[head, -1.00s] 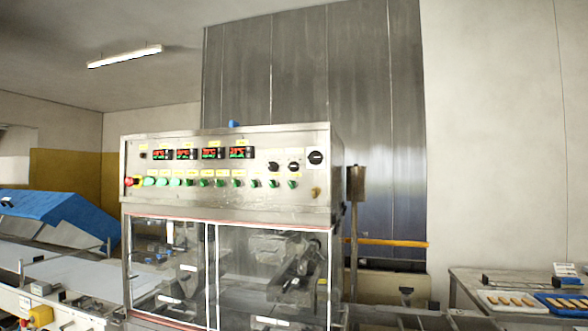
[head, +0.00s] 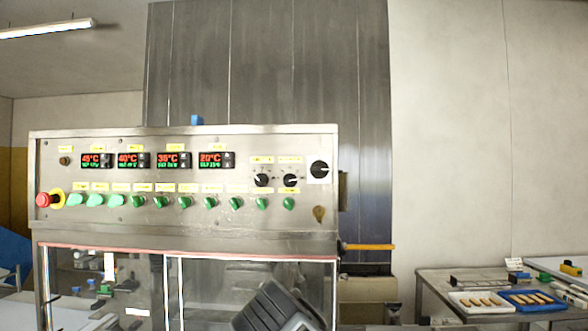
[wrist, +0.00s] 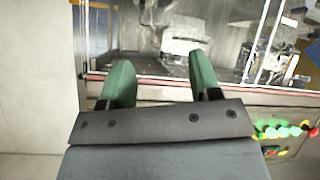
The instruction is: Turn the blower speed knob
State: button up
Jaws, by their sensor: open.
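The control panel (head: 100,222) fills the left and middle of the head view. At its right end are two small black knobs, a left one (head: 261,180) and a right one (head: 290,180), under yellow labels too small to read. I cannot tell which is the blower speed knob. My gripper (wrist: 160,68) is open and empty in the wrist view, its two green fingers apart before the machine's window. A dark grey shape low in the head view seems to be my arm. No knob is between the fingers.
Green switches (head: 210,202) line the panel below digital displays (head: 174,160). A red emergency stop (head: 43,199) is at its left end. An orange bar (head: 370,247) juts out right of the machine. A table (head: 440,283) with trays stands at right.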

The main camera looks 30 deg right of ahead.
aim_at(289, 181)
notch_tip(289, 181, up, 24)
jog(key=d+m+t+h+p, duration=0.1)
jog(key=m+t+h+p, duration=0.2)
jog(key=t+h, duration=0.15)
jog(key=shift+t, duration=0.35)
jog(key=p+x, duration=0.1)
jog(key=x, duration=0.3)
jog(key=p+x, duration=0.2)
jog(key=x, duration=0.2)
jog(key=p+x, duration=0.2)
jog(key=x, duration=0.2)
jog(key=shift+r, duration=0.4)
jog(key=shift+w+d+f+y+p, duration=0.1)
jog(key=shift+w+d+y+p, duration=0.25)
jog(key=shift+w, duration=0.3)
jog(key=shift+c, duration=0.2)
jog(key=c, duration=0.9)
